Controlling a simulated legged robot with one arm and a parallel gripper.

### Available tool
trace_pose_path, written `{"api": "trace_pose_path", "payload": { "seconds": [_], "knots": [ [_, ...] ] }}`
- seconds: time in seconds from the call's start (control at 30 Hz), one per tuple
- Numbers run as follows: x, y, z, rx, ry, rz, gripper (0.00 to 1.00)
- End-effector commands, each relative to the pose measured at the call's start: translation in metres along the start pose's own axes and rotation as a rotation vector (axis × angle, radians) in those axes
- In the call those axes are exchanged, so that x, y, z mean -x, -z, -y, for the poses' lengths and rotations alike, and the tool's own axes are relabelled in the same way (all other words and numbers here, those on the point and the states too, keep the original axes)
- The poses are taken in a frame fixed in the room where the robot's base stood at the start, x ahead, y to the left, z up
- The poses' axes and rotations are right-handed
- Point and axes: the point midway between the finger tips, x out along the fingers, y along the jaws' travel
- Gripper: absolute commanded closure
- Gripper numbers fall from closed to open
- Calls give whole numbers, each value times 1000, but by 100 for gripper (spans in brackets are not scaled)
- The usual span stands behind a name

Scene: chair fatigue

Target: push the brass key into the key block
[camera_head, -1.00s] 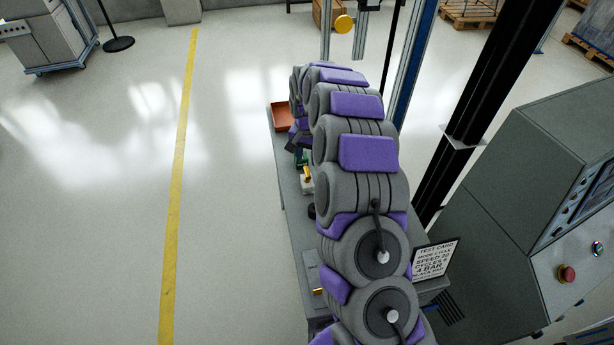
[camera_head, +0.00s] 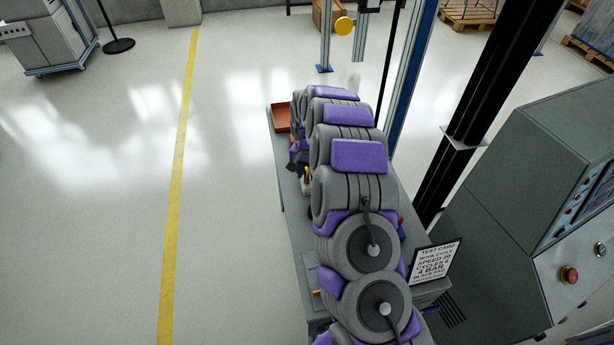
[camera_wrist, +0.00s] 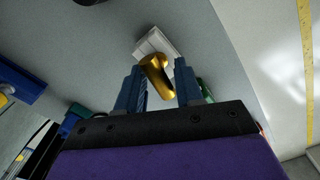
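The brass key (camera_wrist: 157,78) shows in the wrist view as a bent, shiny gold piece in front of a white block (camera_wrist: 158,42), which may be the key block. I cannot tell how deep the key sits in it. My gripper (camera_wrist: 158,66) is open, with one blue finger on each side of the key and a gap showing beside it. I cannot tell whether either finger touches it. In the head view the brass key (camera_head: 306,173) is a small yellow spot beside my arm, which hides most of the gripper and block.
The grey bench (camera_head: 291,215) runs under my arm, with a red-brown tray (camera_head: 281,117) at its far end. A test card (camera_head: 436,262) stands right of my arm. A grey machine with a red button (camera_head: 569,275) is at the right. The floor at left is open.

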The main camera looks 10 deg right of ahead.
Motion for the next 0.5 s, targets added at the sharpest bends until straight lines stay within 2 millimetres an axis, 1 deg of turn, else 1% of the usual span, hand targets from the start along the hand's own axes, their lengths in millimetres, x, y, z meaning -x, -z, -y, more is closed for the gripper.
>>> {"api": "trace_pose_path", "payload": {
  "seconds": [0.03,0.3,0.37,0.5],
  "knots": [
    [0,0,0,0,0,0,69],
    [0,0,0,0,0,1,95],
    [0,0,0,0,0,1,100],
    [0,0,0,0,0,1,100]
  ]
}}
